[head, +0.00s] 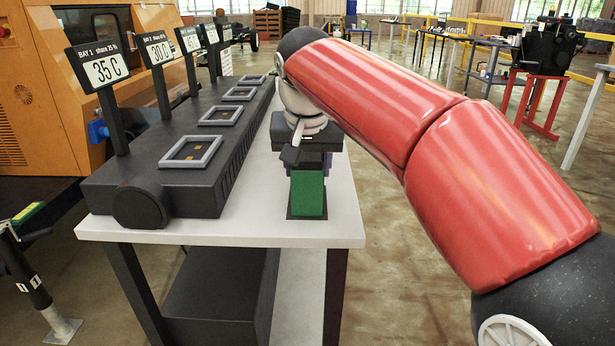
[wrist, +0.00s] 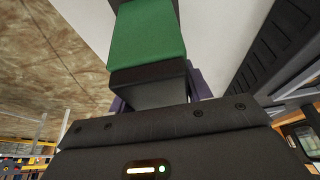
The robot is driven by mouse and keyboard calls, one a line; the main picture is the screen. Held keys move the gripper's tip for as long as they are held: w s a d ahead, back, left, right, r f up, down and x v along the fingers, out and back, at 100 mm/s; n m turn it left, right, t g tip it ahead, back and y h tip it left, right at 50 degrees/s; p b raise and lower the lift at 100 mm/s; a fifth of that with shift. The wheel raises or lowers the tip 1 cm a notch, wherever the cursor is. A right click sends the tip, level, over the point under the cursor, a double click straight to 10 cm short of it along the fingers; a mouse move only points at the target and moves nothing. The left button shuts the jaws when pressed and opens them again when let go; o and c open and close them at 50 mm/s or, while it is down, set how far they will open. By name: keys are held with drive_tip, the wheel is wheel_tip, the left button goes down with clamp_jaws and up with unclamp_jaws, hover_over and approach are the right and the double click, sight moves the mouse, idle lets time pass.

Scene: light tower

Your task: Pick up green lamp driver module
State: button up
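The green lamp driver module (head: 307,195) is near the front right of the white table, on a dark base or holder. Its green face also shows at the top of the wrist view (wrist: 148,32), with dark parts just below it. My gripper (head: 307,166) is directly behind the green module in the head view, very close to it.
A purple piece (head: 328,161) is just behind the green module. A long black unit (head: 150,185) with several framed bays and temperature signs (head: 108,70) runs along the table's left side. The white table top (head: 240,232) is clear in front. An orange machine (head: 100,60) stands left.

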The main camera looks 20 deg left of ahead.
drive_tip(key=c, duration=0.7)
drive_tip(key=shift+r, duration=0.1)
drive_tip(key=shift+c, duration=0.4)
